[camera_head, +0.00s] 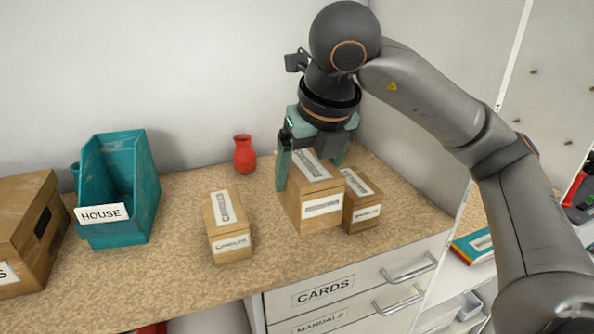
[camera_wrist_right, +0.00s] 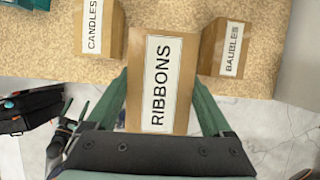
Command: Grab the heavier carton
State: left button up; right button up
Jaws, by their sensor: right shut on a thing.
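A wooden carton labelled RIBBONS (camera_head: 321,222) is between the fingers of my right gripper (camera_head: 312,165). The gripper comes from above and is shut on the carton's two sides. In the wrist view the RIBBONS carton (camera_wrist_right: 185,95) fills the space between the fingers (camera_wrist_right: 163,100). I cannot tell whether its base touches the counter. A smaller carton labelled BAUBLES (camera_head: 362,213) stands close on its right; it also shows in the wrist view (camera_wrist_right: 211,60). A narrow carton labelled CANDLES (camera_head: 231,247) stands apart to the left. My left gripper is not in view.
A teal bin labelled HOUSE (camera_head: 118,232) and a larger wooden box (camera_head: 22,225) stand on the left of the speckled counter (camera_head: 180,275). A red vase (camera_head: 244,155) is near the wall. Drawers (camera_head: 345,290) are below. A white upright edge borders the right.

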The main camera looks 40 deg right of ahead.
aim_at(319, 189)
jog(key=s+r, duration=0.1)
jog(key=s, duration=0.1)
jog(key=s+a, duration=0.1)
jog(key=s+a+r+p, duration=0.1)
jog(key=s, duration=0.1)
jog(key=shift+s+r, duration=0.3)
jog(key=shift+r, duration=0.05)
jog(key=shift+s, duration=0.25)
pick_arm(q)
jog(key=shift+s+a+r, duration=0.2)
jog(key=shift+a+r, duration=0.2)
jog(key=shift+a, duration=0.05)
pick_arm(e)
jog(key=shift+s+a, duration=0.1)
jog(key=shift+s, duration=0.05)
